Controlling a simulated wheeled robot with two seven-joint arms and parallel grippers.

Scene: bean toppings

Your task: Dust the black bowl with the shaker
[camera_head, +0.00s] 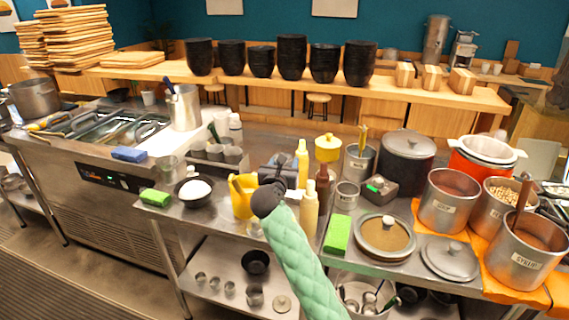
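A black bowl (181,196) with a white filling stands on the steel counter, left of centre. My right arm, in a pale green quilted sleeve, reaches up from the bottom. I cannot tell which container is the shaker; a white-topped one (235,127) stands behind the bowl. My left gripper is not in view.
The yellow container (242,202) and squeeze bottles (309,209) crowd around the wrist. Large pots (448,200) fill the right. Stacked black bowls (291,58) line the back counter.

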